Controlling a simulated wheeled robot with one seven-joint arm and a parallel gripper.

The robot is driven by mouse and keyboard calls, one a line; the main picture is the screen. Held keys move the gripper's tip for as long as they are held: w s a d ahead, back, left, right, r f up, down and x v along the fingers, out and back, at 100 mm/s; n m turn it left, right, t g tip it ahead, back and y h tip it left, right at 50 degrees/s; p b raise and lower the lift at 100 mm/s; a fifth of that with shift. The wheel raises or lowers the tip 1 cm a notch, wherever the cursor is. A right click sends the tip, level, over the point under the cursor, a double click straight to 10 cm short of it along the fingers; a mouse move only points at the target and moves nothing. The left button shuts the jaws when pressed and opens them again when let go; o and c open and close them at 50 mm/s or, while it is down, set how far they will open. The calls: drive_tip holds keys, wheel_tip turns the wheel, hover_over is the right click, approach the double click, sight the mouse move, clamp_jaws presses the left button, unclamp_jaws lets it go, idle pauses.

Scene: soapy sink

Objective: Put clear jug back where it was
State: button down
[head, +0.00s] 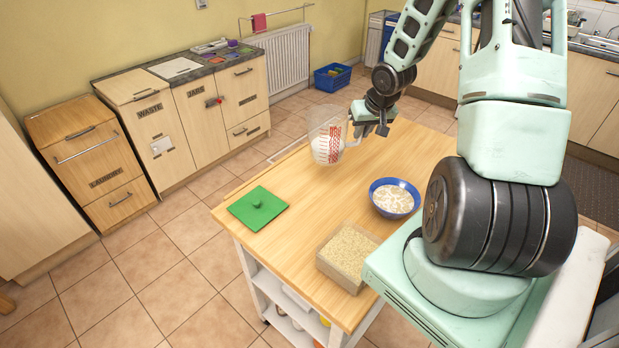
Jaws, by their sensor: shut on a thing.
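The clear jug (325,137) has red markings and a handle on its right side. It is upright over the far left part of the wooden table (300,212); I cannot tell whether its base touches the tabletop. My gripper (358,137) is at the jug's handle and shut on it. The fingertips are small and partly hidden by the handle.
A green lid (273,209) lies at the table's left. A blue bowl (394,198) with pale contents and a box of grain (346,253) stand nearer me. The tabletop between the jug and these is clear. Wooden cabinets (190,110) line the wall.

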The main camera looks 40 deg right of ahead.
sight(360, 143)
wheel_tip(360, 143, down, 5)
drive_tip(key=shift+w+a+f+b, duration=0.1)
drive_tip(key=shift+w+b, duration=0.05)
drive_tip(key=shift+b, duration=0.2)
drive_tip(key=shift+f, duration=2.35)
drive_tip(key=shift+f, duration=0.15)
drive_tip(key=c, duration=1.4)
unclamp_jaws()
